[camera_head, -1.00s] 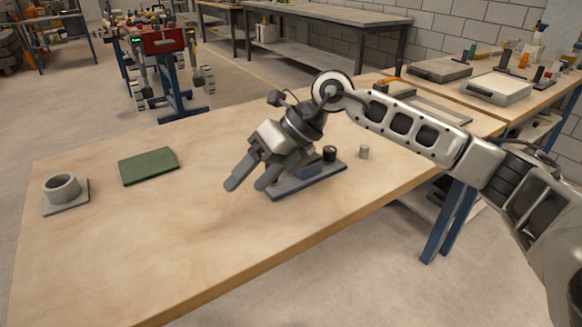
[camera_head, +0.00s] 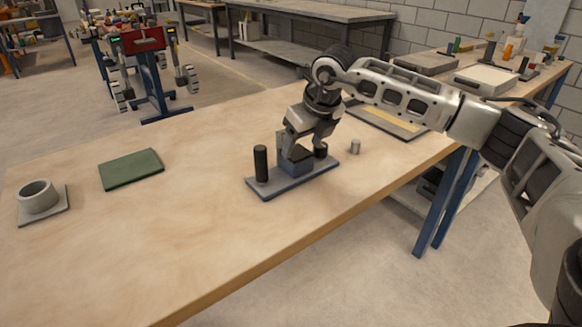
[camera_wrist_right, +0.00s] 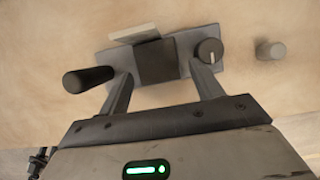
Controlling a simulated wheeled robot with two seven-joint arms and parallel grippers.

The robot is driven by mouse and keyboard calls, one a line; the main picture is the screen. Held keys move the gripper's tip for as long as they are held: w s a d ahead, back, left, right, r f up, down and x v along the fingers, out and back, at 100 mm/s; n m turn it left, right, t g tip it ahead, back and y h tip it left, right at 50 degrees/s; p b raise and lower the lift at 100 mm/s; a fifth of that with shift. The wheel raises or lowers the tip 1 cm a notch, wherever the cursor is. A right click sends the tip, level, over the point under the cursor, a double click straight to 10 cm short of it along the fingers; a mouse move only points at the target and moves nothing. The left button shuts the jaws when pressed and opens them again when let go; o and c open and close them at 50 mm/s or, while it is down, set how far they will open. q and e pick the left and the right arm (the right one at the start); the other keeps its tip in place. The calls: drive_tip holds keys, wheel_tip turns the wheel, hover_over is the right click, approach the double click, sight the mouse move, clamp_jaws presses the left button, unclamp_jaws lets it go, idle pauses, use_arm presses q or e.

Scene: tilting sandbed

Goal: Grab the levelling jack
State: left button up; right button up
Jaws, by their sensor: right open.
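No part is labelled as the levelling jack; a device on the table (camera_head: 150,240) has a blue-grey base plate (camera_head: 262,188), a black upright post (camera_head: 261,164), a dark blue block (camera_head: 296,162) and a black knob (camera_head: 321,150). My right gripper (camera_head: 304,146) points down over the device. In the right wrist view its open fingers (camera_wrist_right: 162,76) reach on either side of the block (camera_wrist_right: 158,62), between the post (camera_wrist_right: 88,79) and the knob (camera_wrist_right: 209,50). Contact cannot be told. My left gripper is not in view.
A small grey cylinder (camera_head: 355,147) stands right of the plate. A green mat (camera_head: 131,169) and a grey cup on a square plate (camera_head: 38,197) lie to the left. A flat framed panel (camera_head: 390,119) lies behind my arm. The table front is clear.

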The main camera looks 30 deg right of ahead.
sight(297, 152)
drive_tip(key=shift+x, duration=2.7)
drive_tip(key=shift+w+a+r, duration=0.1)
drive_tip(key=shift+w+r, duration=0.05)
drive_tip(key=shift+w, duration=0.05)
drive_tip(key=c, duration=1.1)
drive_tip(key=shift+c, duration=0.2)
